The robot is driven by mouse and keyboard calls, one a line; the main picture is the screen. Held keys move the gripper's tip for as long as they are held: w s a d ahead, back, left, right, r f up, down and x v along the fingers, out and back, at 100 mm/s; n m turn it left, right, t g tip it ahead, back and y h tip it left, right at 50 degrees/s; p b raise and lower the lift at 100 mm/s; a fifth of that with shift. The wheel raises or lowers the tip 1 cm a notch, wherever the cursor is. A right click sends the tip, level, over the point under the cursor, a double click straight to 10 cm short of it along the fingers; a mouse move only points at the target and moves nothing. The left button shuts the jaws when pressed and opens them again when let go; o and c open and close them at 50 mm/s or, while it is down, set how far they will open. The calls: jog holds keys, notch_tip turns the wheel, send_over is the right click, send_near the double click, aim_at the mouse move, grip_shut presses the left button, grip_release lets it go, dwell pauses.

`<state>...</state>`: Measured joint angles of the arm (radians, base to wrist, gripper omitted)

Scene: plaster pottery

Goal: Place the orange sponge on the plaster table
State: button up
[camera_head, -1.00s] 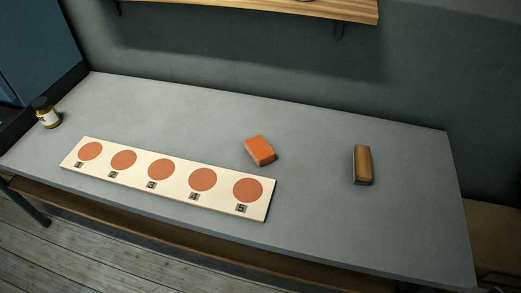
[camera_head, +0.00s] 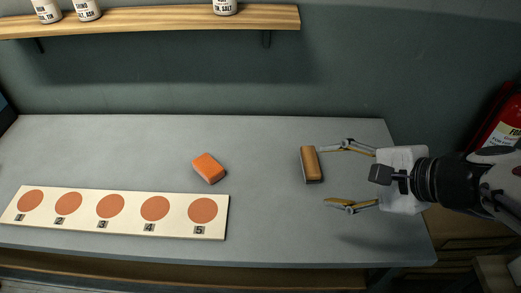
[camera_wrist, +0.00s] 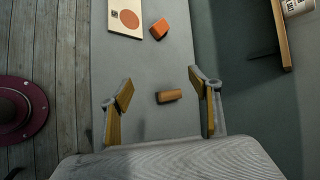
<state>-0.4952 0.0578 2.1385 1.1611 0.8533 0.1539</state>
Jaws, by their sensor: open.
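The orange sponge (camera_head: 209,168) lies on the grey table (camera_head: 270,225), just behind the right end of the numbered board. It also shows near the top of the wrist view (camera_wrist: 159,29). My gripper (camera_head: 322,176) is open and empty at the right side of the table, its fingers pointing left. In the wrist view its two fingers (camera_wrist: 160,100) are spread wide, with a brown block-like thing between and beyond them. The gripper is well to the right of the sponge and apart from it. I cannot tell its exact height above the table.
The brown block (camera_head: 311,164) stands near my upper fingertip. A cream board (camera_head: 132,207) with numbered orange circles lies at the front left. A wooden shelf (camera_head: 160,18) with white jars hangs on the back wall. The table between sponge and block is clear.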

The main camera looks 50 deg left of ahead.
jog(key=a+f+m+g+y, duration=0.1)
jog(key=a+f+m+y, duration=0.15)
jog(key=a, duration=0.85)
jog(key=m, duration=0.6)
send_near(217, 170)
notch_tip(217, 170, up, 8)
jog(key=w, duration=0.2)
jog(key=a+f+m, duration=0.1)
jog(key=f, duration=0.2)
jog(key=s+a+f+m, duration=0.1)
jog(key=a+f, duration=0.1)
jog(key=f, duration=0.1)
jog(key=s+a+f+m+t+y, duration=0.1)
jog(key=a+f+m, duration=0.1)
jog(key=f, duration=0.2)
jog(key=shift+s, duration=0.15)
jog(key=shift+s+a+f+m, duration=0.15)
jog(key=shift+a+f+m, duration=0.1)
jog(key=shift+f, duration=0.35)
jog(key=shift+x, duration=1.35)
jog(key=shift+s+a, duration=0.1)
